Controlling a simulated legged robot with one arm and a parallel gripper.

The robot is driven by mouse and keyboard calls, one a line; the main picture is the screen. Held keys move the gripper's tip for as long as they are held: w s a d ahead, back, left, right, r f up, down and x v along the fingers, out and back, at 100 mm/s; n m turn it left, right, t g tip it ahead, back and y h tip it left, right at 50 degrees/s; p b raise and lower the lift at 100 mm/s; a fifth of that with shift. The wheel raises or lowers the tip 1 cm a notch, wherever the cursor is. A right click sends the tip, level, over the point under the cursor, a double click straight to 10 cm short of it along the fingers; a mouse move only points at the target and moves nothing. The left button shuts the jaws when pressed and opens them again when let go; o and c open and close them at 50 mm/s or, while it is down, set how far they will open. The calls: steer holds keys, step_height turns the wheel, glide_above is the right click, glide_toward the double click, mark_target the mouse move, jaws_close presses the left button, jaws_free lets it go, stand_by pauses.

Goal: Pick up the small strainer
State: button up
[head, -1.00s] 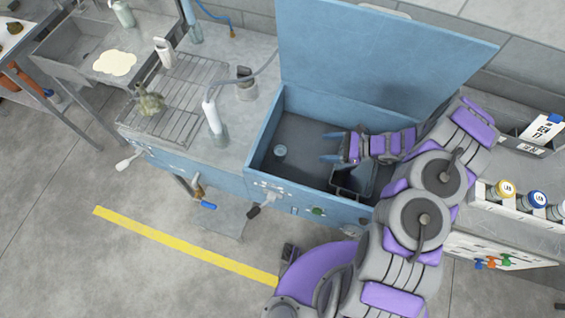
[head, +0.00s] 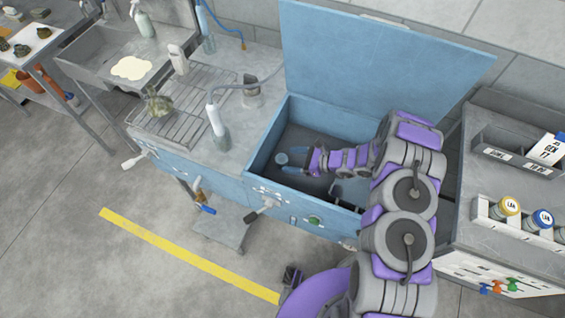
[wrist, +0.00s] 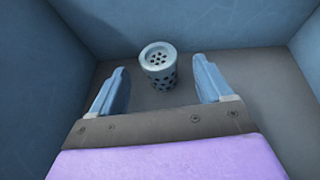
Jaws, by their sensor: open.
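The small strainer (wrist: 158,68) is a pale blue-grey perforated cup standing upright on the floor of the blue basin. In the head view the strainer (head: 281,159) shows as a small light disc near the basin's left part. My gripper (wrist: 160,82) is open, with one blue finger on each side of the strainer's line in the wrist view. The strainer is a little beyond the fingertips, with gaps on both sides. In the head view my gripper (head: 291,164) reaches into the basin from the right, its fingertips close to the strainer. No contact shows.
The basin's walls (wrist: 85,30) rise close around my gripper. The raised blue lid (head: 380,60) stands behind the basin. A dark tray-like part (head: 350,190) lies under my arm in the basin.

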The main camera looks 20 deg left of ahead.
mark_target(282, 160)
steer(key=shift+d, duration=0.2)
steer(key=b+x, duration=0.1)
steer(key=x, duration=0.7)
steer(key=shift+s+a+r, duration=0.15)
steer(key=shift+s, duration=0.05)
steer(key=shift+w+d, duration=0.15)
steer(key=shift+d, duration=0.7)
steer(key=shift+a, duration=0.6)
steer(key=c, duration=0.6)
steer(key=shift+d, duration=0.35)
steer(key=c, duration=0.5)
